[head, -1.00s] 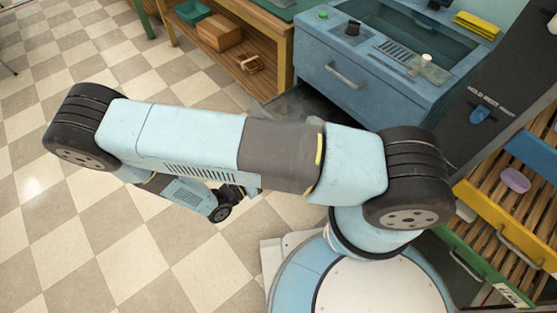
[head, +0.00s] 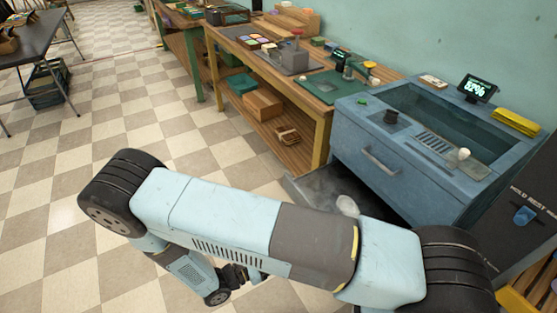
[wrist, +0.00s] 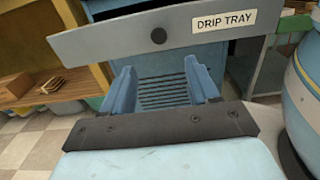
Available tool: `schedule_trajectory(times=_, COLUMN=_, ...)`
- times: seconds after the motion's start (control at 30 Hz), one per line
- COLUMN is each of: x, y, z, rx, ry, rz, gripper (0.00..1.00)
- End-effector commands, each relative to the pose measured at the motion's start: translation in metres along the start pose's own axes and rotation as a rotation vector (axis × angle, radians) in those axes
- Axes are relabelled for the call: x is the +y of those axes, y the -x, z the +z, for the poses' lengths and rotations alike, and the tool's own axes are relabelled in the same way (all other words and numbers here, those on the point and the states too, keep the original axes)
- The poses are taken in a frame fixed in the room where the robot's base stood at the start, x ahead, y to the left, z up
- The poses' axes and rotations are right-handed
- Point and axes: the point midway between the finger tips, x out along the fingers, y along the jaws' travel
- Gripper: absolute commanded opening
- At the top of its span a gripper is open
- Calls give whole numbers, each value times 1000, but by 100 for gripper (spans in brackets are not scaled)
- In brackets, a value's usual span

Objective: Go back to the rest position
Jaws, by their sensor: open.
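My gripper (wrist: 163,78) is open in the wrist view, with its two blue fingers apart and nothing between them. Just beyond the fingers is a grey panel (wrist: 110,40) with a round dark knob and a label reading "DRIP TRAY". I cannot tell whether the fingers touch it. In the head view my arm stretches bent across the lower part of the picture, and its upper link hides most of the hand.
A blue sink unit (head: 375,190) stands at the right, with a grey drawer (head: 305,188) pulled out low in front. A pale object (head: 347,205) shows there. A wooden bench (head: 318,115) runs along the wall. Checkered floor (head: 100,120) lies open at left.

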Motion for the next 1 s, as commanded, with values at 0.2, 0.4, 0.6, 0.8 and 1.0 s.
schedule_trajectory(times=0.2, x=4, y=0, z=7, rx=17, ry=-13, rz=-23, gripper=60)
schedule_trajectory(times=0.4, x=21, y=-4, z=43, rx=104, ry=-78, rz=-139, gripper=60)
schedule_trajectory(times=0.6, x=38, y=-14, z=88, rx=208, ry=-164, rz=-283, gripper=60)
schedule_trajectory(times=0.8, x=52, y=-30, z=134, rx=309, ry=-258, rz=-421, gripper=60)
schedule_trajectory(times=1.0, x=60, y=-49, z=180, rx=407, ry=-360, rz=-552, gripper=60)
